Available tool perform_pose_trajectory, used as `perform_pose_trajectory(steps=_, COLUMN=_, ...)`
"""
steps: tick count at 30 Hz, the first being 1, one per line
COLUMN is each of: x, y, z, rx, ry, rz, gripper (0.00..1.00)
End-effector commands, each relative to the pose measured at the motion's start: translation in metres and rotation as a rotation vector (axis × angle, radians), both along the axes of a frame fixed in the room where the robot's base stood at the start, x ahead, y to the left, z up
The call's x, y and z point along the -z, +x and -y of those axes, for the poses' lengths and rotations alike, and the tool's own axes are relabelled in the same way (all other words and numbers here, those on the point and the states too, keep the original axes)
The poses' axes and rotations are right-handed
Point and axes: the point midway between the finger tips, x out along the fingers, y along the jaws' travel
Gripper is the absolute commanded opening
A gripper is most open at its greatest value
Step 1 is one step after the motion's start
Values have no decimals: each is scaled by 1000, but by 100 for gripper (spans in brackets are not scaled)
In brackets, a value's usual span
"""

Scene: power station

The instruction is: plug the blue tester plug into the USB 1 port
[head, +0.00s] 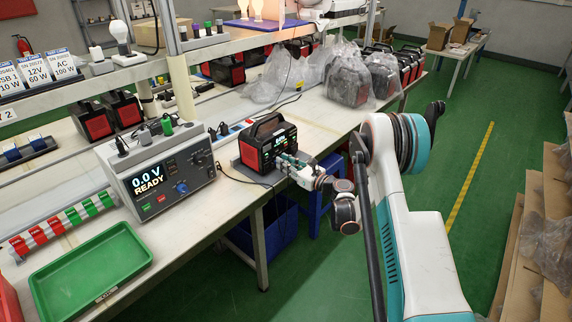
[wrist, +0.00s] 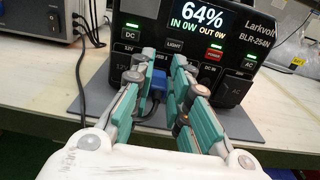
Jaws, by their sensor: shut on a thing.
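The black power station (head: 271,145) with red trim stands on a grey mat on the bench. In the wrist view its front (wrist: 207,47) reads 64%, IN 0W and OUT 0W. My gripper (wrist: 164,66), with teal fingers, points at that front; it also shows in the head view (head: 286,163). The fingers are shut on the blue tester plug (wrist: 158,83), which faces the panel just below a partly visible USB label. The USB 1 port itself is hidden by the plug and fingers, so I cannot tell whether the plug is seated.
The tester (head: 165,175), left of the power station, reads 0.0 V READY. Dark cables lie between them. A green tray (head: 92,270) and a row of red and green clips (head: 62,226) lie at left. Plastic-wrapped units (head: 352,80) stand farther back on the bench.

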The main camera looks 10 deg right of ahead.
Motion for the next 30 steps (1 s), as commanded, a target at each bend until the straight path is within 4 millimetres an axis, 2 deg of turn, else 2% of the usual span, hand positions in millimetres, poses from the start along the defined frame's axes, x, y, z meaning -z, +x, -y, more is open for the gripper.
perform_pose_trajectory(steps=17, x=0, y=3, z=-3, rx=-1, ry=0, rz=0, gripper=0)
perform_pose_trajectory(steps=18, x=0, y=3, z=-3, rx=0, ry=0, rz=0, gripper=21)
perform_pose_trajectory(steps=21, x=0, y=3, z=-2, rx=0, ry=0, rz=0, gripper=40)
perform_pose_trajectory(steps=30, x=0, y=3, z=-2, rx=0, ry=0, rz=0, gripper=40)
